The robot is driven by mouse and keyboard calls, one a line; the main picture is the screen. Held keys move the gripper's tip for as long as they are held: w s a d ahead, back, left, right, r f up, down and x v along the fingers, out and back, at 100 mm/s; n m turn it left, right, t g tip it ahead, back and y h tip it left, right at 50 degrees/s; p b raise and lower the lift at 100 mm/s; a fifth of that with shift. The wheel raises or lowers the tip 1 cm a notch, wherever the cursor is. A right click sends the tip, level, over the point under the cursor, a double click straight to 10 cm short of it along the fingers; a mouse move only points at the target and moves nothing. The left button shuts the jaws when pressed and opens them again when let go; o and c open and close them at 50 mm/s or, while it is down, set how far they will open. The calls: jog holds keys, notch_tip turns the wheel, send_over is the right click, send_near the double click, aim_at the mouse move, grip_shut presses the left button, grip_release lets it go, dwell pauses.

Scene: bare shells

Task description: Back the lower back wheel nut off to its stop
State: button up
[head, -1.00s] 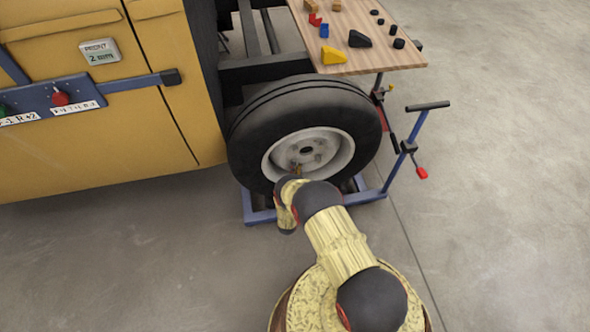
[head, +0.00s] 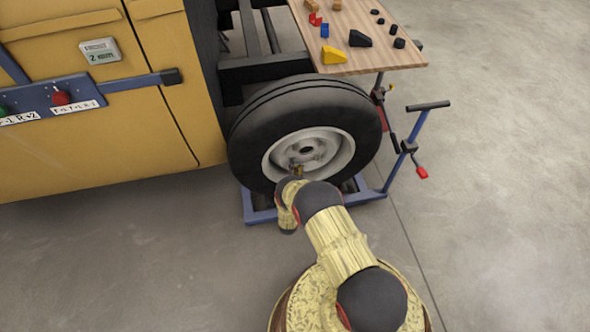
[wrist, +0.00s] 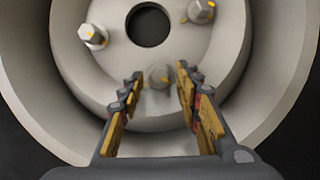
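The wheel (head: 247,150) has a black tyre and a pale rim, and stands upright beside the yellow vehicle body. In the wrist view, one wheel nut (wrist: 158,77) is on the hub face below the dark centre hole. My gripper (wrist: 160,73) is open, with its two fingers pointing at this nut and one fingertip on each side of it in the picture. I cannot tell whether the tips reach around it or touch it. Two other nuts, one at upper left (wrist: 94,37) and one at upper right (wrist: 201,11), show yellow marks. In the head view, my gripper (head: 296,168) is small at the lower hub.
A blue stand (head: 262,217) with a handle lies under and right of the wheel. A wooden board (head: 395,57) with small coloured blocks stands above right. A blue panel (head: 80,95) with a red knob is on the vehicle. Floor at right is clear.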

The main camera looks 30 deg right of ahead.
jog(key=v, duration=1.2)
dwell(0.6)
